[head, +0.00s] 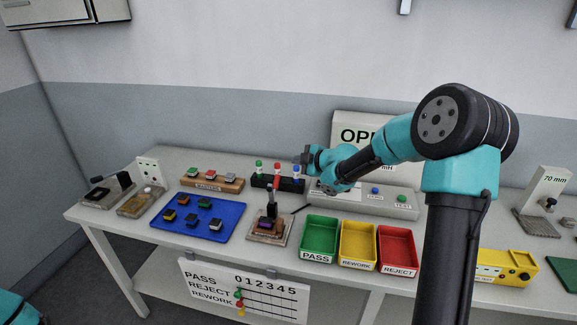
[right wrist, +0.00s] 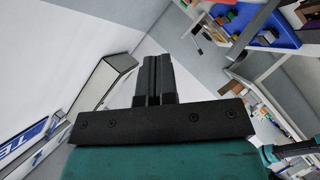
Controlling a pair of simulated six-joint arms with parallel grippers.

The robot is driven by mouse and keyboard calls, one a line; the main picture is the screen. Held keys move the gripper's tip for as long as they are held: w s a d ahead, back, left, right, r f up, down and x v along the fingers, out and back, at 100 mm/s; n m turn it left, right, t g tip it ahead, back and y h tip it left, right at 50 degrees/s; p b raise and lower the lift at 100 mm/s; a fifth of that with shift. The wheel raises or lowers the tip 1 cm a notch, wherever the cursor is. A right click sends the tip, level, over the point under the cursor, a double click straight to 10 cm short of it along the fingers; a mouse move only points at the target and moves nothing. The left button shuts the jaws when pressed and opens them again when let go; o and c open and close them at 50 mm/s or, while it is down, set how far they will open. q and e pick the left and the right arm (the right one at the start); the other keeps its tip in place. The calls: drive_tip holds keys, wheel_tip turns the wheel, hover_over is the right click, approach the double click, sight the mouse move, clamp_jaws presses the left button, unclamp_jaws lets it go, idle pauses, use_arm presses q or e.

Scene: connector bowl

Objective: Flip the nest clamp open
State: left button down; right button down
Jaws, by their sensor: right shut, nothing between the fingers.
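The nest clamp (head: 271,203) stands on a small base plate (head: 257,234) at the front middle of the table. Its dark lever stands upright with a red grip on top. A dark purple-blue part (head: 265,225) sits in the nest at its foot; whether the clamp presses on it is too small to tell. My right gripper (head: 303,159) is above and to the right of the red grip, seemingly apart from it. In the right wrist view its fingers (right wrist: 155,78) are together and empty. The left gripper is out of view.
A blue tray (head: 178,229) with several connectors lies left of the clamp. Green (head: 319,231), yellow (head: 357,236) and red (head: 396,246) bins stand to its right. A black rack (head: 264,182) with coloured-top probes and a grey tester (head: 400,203) are behind.

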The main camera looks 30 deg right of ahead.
drive_tip(key=shift+s+d+r, duration=0.4)
drive_tip(key=shift+s+r, duration=0.05)
drive_tip(key=shift+s, duration=0.15)
drive_tip(key=shift+s+d+r, duration=0.4)
drive_tip(key=shift+s+r, duration=0.05)
drive_tip(key=shift+s, duration=0.1)
drive_tip(key=shift+a+f, duration=0.1)
